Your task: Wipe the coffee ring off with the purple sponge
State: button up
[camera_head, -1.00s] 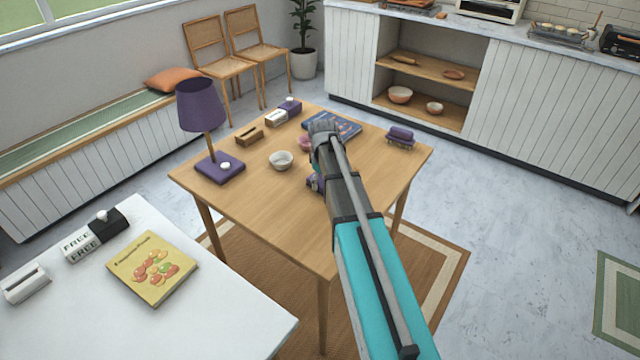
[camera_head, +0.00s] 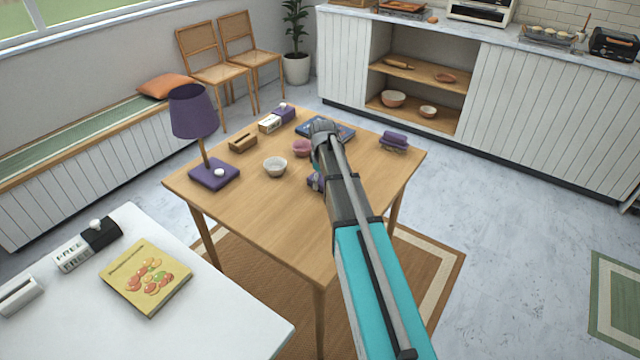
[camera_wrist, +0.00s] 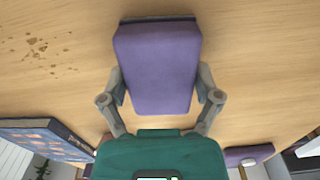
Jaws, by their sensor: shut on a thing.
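The purple sponge (camera_wrist: 157,62) is between the two fingers of my gripper (camera_wrist: 160,88) in the wrist view, and the gripper is shut on it. The sponge is over the wooden table (camera_wrist: 255,60); I cannot tell whether it touches the wood. A patch of brown spots (camera_wrist: 38,47), with no full ring visible, lies on the table to the left of the sponge. In the head view, a bit of purple (camera_head: 316,182) shows beside my arm, which hides most of the gripper and the tabletop near it.
On the table (camera_head: 245,205) stand a purple lamp (camera_head: 193,112), a white bowl (camera_head: 275,167), a pink bowl (camera_head: 302,147), a wooden box (camera_head: 243,144), a blue book (camera_head: 342,132) and a purple object (camera_head: 394,140). The front left of the tabletop is clear.

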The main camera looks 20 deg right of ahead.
jog(key=shift+r, duration=0.1)
dwell(0.3)
jog(key=shift+r+p, duration=2.95)
jog(key=shift+p, duration=0.1)
jog(key=shift+r, duration=0.1)
jog(key=shift+r+p, duration=1.4)
jog(key=shift+p, duration=0.1)
